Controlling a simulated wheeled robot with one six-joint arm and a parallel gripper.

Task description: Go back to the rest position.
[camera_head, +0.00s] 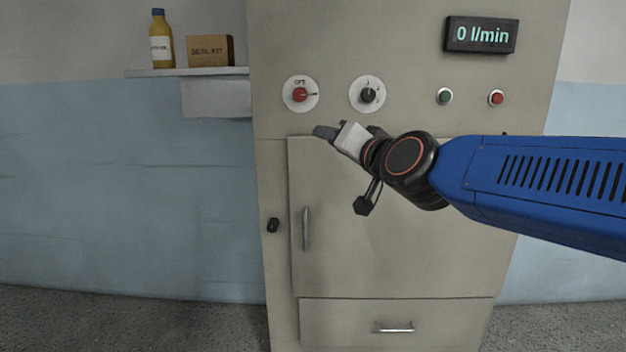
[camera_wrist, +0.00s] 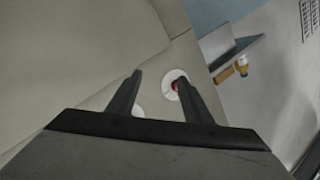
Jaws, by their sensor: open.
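My gripper (camera_head: 322,131) is in front of the beige cabinet (camera_head: 270,200), just above the top edge of its door and below the two round dials. In the wrist view its two dark fingers (camera_wrist: 156,88) stand apart with nothing between them. The red knob (camera_head: 300,95) on the left dial is up and left of the gripper; it also shows in the wrist view, partly hidden by the right finger (camera_wrist: 183,90). The black knob (camera_head: 368,95) sits on the right dial. My blue arm reaches in from the right.
The display (camera_head: 481,35) reads 0 l/min. A green button (camera_head: 444,96) and a red button (camera_head: 496,98) are below it. The cabinet door (camera_head: 350,250) with its handle (camera_head: 306,228) and the drawer (camera_head: 395,315) look shut. A shelf (camera_head: 150,73) holds a bottle (camera_head: 161,42) and a box (camera_head: 210,50).

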